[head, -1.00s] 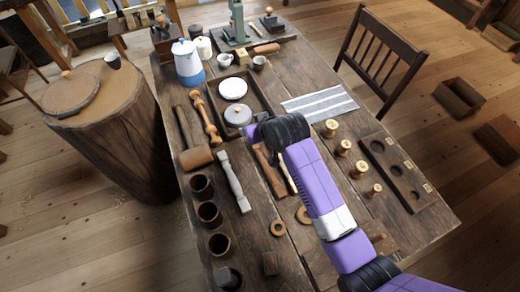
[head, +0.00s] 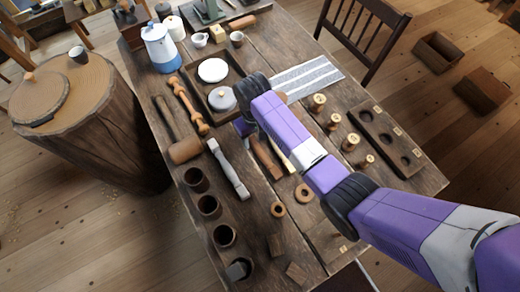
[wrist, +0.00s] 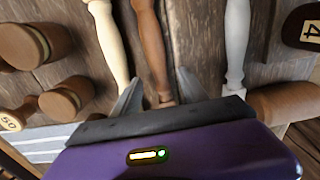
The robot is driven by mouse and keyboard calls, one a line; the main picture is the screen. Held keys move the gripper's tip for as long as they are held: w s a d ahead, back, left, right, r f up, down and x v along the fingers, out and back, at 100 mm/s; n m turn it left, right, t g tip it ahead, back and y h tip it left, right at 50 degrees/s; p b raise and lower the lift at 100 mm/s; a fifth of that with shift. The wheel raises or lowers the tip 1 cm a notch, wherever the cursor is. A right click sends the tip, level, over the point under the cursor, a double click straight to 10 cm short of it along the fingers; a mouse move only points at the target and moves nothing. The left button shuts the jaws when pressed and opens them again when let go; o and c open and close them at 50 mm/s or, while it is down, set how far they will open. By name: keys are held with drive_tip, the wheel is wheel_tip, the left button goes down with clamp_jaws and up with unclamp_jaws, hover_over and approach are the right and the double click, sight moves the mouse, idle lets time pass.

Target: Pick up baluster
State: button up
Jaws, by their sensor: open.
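Two turned pieces look like balusters, and I cannot tell for certain which is meant. A grey-white one with square ends (head: 228,168) lies left of my arm; it shows at the right in the wrist view (wrist: 236,40). An orange-brown one (head: 187,104) lies farther back, beside the mallet. My gripper (wrist: 160,95) is open and points down. Its fingers are on either side of the end of a brown turned handle (wrist: 151,45), apart from the grey-white piece. A cream handle (wrist: 108,40) lies to the left. In the head view my arm mostly hides the gripper (head: 243,127).
The mallet (head: 185,150) lies left of the grey-white piece. Several dark cups (head: 209,207) line the left edge. A tray (head: 234,75) with plates is behind. Spools (head: 333,121) and a holed block (head: 388,140) stand right. Two rings (head: 304,193) lie in front.

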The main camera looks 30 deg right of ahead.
drive_tip(key=shift+f, duration=1.4)
drive_tip(key=shift+c, duration=0.4)
clamp_jaws()
drive_tip(key=shift+r, duration=0.15)
